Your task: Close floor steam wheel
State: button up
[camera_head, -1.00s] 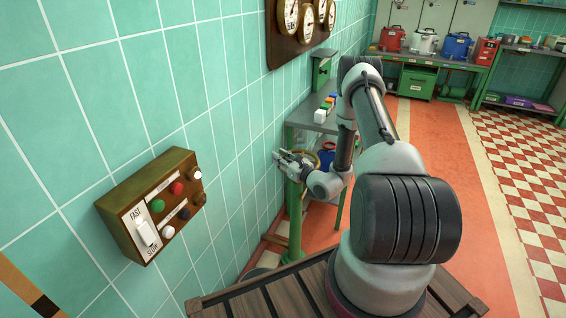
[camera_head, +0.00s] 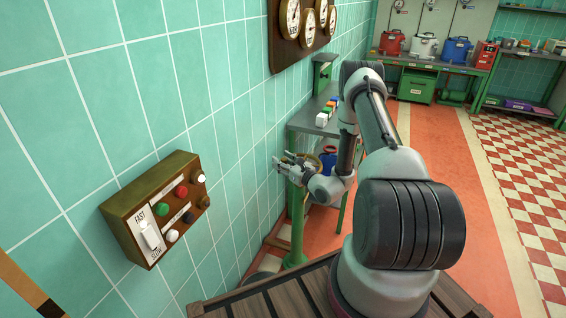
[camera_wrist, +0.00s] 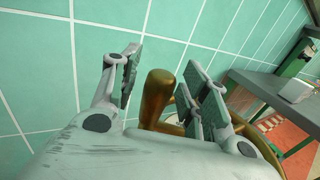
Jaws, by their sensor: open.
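The brass wheel (camera_wrist: 165,127) shows in the wrist view, low between my fingers and partly hidden by my gripper's body. Its upright rounded handle (camera_wrist: 156,92) stands between the two finger pads. My gripper (camera_wrist: 166,68) is open, with one pad left of the handle and the others right of it. I see gaps on both sides, so the handle is not clamped. In the head view my gripper (camera_head: 279,165) is by the tiled wall, beside the green bench leg.
A control box (camera_head: 157,208) with buttons and a switch is on the wall at left. A grey-topped bench (camera_head: 308,120) with coloured blocks stands beyond my gripper, a blue bucket (camera_head: 328,154) under it. Gauges (camera_head: 308,22) hang above. Open floor (camera_head: 437,140) lies to the right.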

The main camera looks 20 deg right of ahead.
jog(key=v, duration=1.2)
